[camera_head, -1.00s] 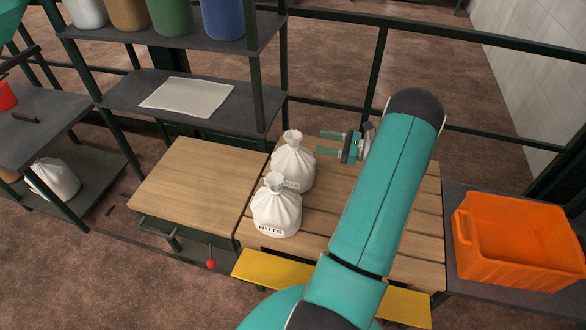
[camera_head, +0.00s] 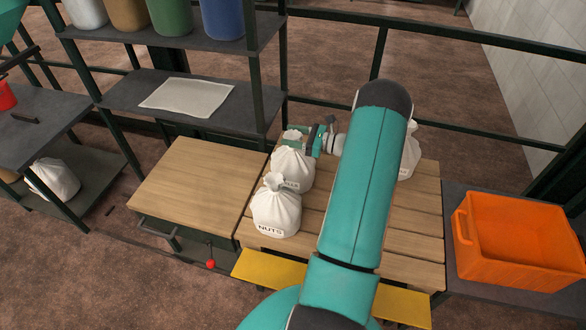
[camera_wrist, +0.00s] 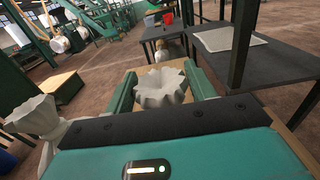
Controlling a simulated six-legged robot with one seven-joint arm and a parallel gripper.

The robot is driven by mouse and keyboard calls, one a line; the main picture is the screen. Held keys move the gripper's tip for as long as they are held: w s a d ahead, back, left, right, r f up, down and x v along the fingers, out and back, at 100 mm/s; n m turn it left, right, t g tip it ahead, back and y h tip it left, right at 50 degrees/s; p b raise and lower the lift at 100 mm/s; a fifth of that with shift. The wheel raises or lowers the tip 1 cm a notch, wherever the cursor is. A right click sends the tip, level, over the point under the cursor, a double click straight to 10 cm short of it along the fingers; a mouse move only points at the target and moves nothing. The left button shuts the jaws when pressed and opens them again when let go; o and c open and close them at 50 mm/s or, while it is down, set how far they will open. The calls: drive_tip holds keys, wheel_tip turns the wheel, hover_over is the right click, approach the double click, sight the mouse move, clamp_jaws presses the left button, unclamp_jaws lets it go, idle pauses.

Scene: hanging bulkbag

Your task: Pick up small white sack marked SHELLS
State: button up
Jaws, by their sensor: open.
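The small white sack with a partly hidden label, apparently SHELLS (camera_head: 291,170), stands on the slatted wooden top, behind the white sack marked NUTS (camera_head: 276,212). My gripper (camera_head: 308,139) is at its gathered neck, coming from the right. In the wrist view, the crimped top of a white sack (camera_wrist: 163,87) sits between my two open green fingers (camera_wrist: 161,92). I cannot tell whether either finger touches it. The sack's lower body is hidden in the wrist view.
Another white sack (camera_head: 409,155) is partly hidden behind my arm. An orange crate (camera_head: 518,240) stands at right. A dark shelf with a pale sheet (camera_head: 187,97) and a bare wooden top (camera_head: 200,185) lie left. A dark rail (camera_head: 470,140) runs behind.

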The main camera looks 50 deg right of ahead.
clamp_jaws()
drive_tip(key=shift+r, duration=0.1)
idle(1.2)
